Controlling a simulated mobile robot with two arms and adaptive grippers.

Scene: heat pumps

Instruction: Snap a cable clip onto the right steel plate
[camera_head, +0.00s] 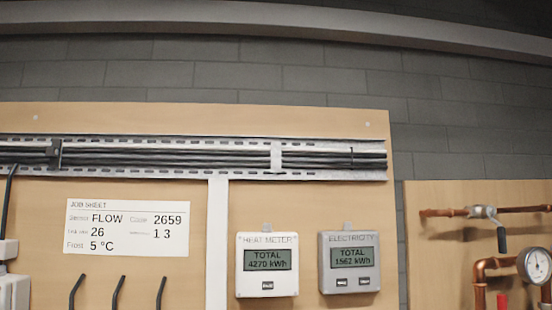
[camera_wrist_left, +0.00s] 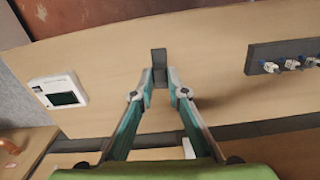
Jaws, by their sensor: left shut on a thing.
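In the head view, a pale steel plate (camera_head: 277,156) crosses the cable tray (camera_head: 200,174) and its black cables, right of the middle. It looks bare. A dark clip (camera_head: 54,152) spans the cables further left. My left gripper (camera_wrist_left: 160,82) shows only in the left wrist view. Its fingers are shut on a small dark grey cable clip (camera_wrist_left: 159,58) that sticks out past the fingertips, in front of the wooden board. The head view shows neither gripper, and my right gripper is in no view.
Below the tray are a job sheet (camera_head: 128,228), a heat meter (camera_head: 267,265), an electricity meter (camera_head: 349,262) and several dark hooks (camera_head: 119,292). Copper pipes (camera_head: 484,277) with a gauge (camera_head: 536,266) are at right. In the wrist view, a dark bar (camera_wrist_left: 262,52) carries small fittings.

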